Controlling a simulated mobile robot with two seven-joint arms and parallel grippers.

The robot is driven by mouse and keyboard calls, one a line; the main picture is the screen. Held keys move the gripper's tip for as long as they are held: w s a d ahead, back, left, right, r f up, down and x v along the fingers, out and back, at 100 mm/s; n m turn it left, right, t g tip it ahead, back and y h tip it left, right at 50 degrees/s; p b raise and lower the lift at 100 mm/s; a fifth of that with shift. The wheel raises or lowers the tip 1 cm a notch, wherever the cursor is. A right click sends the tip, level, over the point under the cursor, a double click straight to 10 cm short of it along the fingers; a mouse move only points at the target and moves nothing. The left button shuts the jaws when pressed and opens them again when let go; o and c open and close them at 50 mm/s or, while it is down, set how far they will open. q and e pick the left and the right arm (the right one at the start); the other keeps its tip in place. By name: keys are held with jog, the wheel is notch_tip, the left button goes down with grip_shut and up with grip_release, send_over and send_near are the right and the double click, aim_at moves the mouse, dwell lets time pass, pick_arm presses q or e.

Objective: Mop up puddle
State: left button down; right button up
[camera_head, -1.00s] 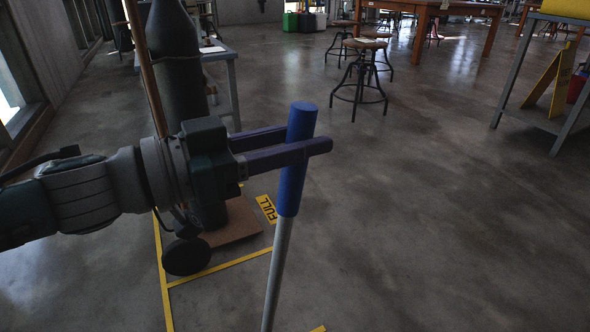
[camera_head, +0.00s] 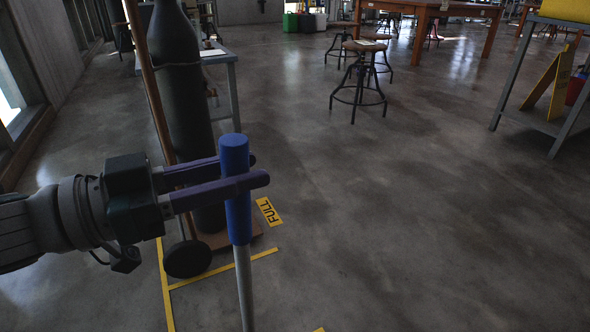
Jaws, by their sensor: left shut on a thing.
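My left gripper (camera_head: 241,176) is shut on the blue grip of a mop handle (camera_head: 236,155) in the head view. The handle stands nearly upright, with a grey pole (camera_head: 244,285) running down from the blue grip and out of the bottom edge. The mop's head is out of view. I cannot make out a clear puddle; the floor shows dark patches and shiny reflections. My right gripper is not in view.
A tall dark gas cylinder (camera_head: 176,75) stands on a wheeled base behind my left gripper, by yellow floor tape (camera_head: 222,268) and a "FULL" label (camera_head: 269,212). Stools (camera_head: 366,48) stand further back. A grey shelf (camera_head: 535,118) with a yellow sign (camera_head: 548,82) is at right. The middle floor is open.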

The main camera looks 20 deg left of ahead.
pick_arm(q)
jog(key=a+p+v, duration=0.1)
jog(key=p+v, duration=0.1)
jog(key=v, duration=1.3)
jog(key=shift+w, duration=0.3)
jog(key=w+d+p, duration=0.1)
jog(key=w+d, duration=0.4)
jog(key=d, duration=0.4)
jog(key=w+d+p, duration=0.1)
jog(key=w+d, duration=0.5)
jog(key=d, duration=0.3)
jog(key=shift+w+d+f, duration=0.3)
jog(key=shift+d+f, duration=0.05)
jog(key=shift+f, duration=0.05)
jog(key=shift+a, duration=0.1)
